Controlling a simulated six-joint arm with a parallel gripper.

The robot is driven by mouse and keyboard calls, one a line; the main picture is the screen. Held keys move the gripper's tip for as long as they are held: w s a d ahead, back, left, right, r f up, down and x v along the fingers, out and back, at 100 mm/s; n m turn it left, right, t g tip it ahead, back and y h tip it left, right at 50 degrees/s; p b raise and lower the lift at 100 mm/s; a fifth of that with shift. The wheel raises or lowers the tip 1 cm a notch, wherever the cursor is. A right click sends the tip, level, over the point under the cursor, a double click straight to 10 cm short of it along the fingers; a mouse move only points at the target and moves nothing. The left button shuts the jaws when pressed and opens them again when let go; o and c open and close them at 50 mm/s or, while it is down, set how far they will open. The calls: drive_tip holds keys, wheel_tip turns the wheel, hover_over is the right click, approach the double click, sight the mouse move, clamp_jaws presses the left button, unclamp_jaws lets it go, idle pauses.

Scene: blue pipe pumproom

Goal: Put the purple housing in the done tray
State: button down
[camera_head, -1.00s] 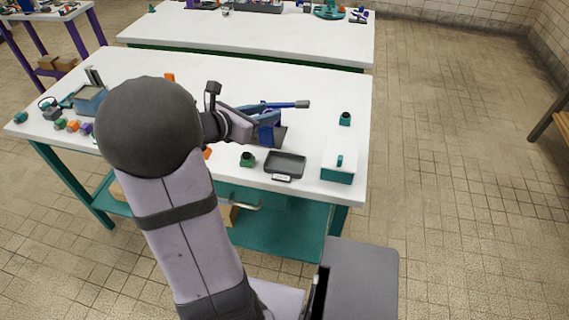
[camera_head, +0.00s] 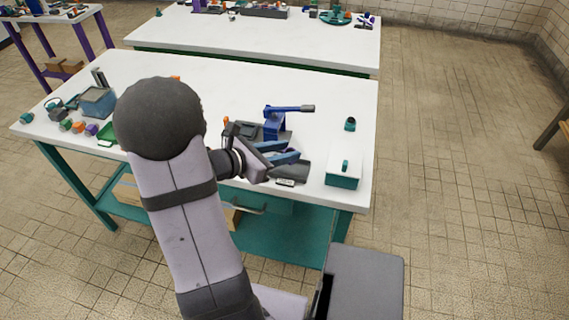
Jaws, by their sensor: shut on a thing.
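My gripper (camera_head: 296,156) points to the right with its blue fingers over the dark grey tray (camera_head: 303,172) near the table's front edge. The tray has a small white label on its front, too small to read. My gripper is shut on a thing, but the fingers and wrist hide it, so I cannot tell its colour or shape. A small purple piece (camera_head: 91,129) lies at the left of the table among other small coloured pieces. I cannot tell whether it is the purple housing.
A blue lever press (camera_head: 274,127) stands just behind my gripper. A teal box with a white lid (camera_head: 343,171) stands right of the tray, with a small teal part (camera_head: 350,124) behind it. A grey-blue bin (camera_head: 98,102) is at the left. The table's back middle is clear.

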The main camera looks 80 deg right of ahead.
drive_tip(key=shift+f, duration=2.2)
drive_tip(key=shift+f+b, duration=0.2)
drive_tip(key=shift+b, duration=0.2)
drive_tip(key=c, duration=1.6)
unclamp_jaws()
drive_tip(key=shift+r, duration=0.1)
drive_tip(key=shift+r+p, duration=0.2)
drive_tip(key=shift+p, duration=0.1)
drive_tip(key=v, duration=1.2)
